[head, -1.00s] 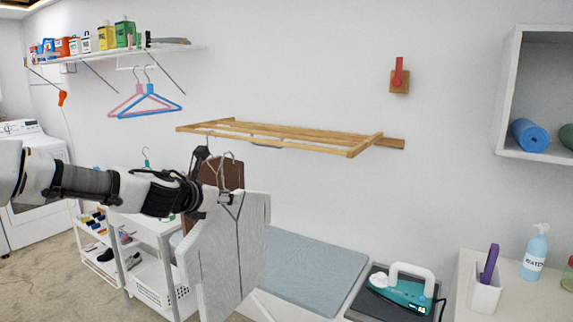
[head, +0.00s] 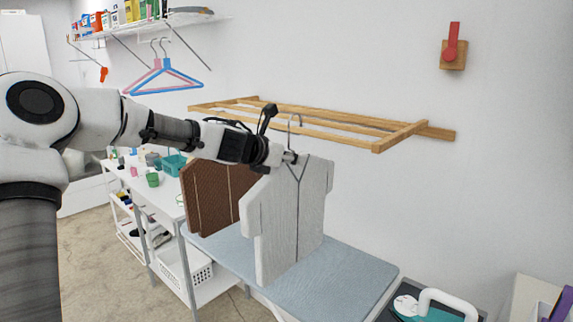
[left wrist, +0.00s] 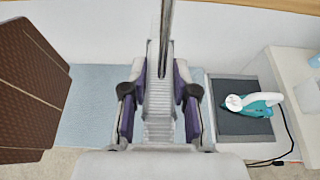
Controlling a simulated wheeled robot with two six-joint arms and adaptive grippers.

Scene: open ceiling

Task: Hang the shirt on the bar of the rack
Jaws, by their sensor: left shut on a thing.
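The white-grey shirt (head: 310,200) is on a hanger with a thin metal hook (head: 293,121). My left gripper (head: 288,157) is shut on the hanger just below its hook, and the shirt hangs upright beneath. The wooden rack (head: 398,139) is fixed to the wall. The hook overlaps the rack's front bar in the head view; I cannot tell whether it is over the bar or in front. In the left wrist view, the fingers (left wrist: 159,105) flank the hanger, whose metal stem (left wrist: 166,35) runs up between them. My right gripper is not in view.
A brown shirt (head: 212,190) hangs left of the white one. A blue-grey ironing board (head: 350,275) lies below. An iron (head: 440,305) stands at the lower right. Pink and blue hangers (head: 160,80) hang from the shelf at left. The rack's right part is clear.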

